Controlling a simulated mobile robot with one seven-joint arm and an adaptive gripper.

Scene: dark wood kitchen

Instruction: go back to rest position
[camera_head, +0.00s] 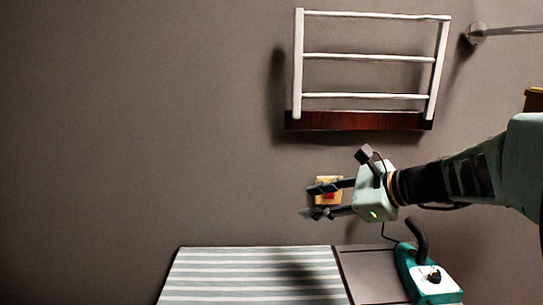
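My gripper (312,200) is stretched out to the left from the right side of the view, with my arm behind it. Its two dark fingers are apart, one above the other. A small yellow plate with a red middle (329,197) shows at the fingers, apparently on the wall. The fingers partly cover it. I cannot tell whether they touch it. I see nothing clearly held.
A white rack with a dark red base (360,121) hangs on the wall above my gripper. A metal bar (512,30) is at upper right. Below are a striped surface (230,272) and a teal and white device (428,278). The left wall area is clear.

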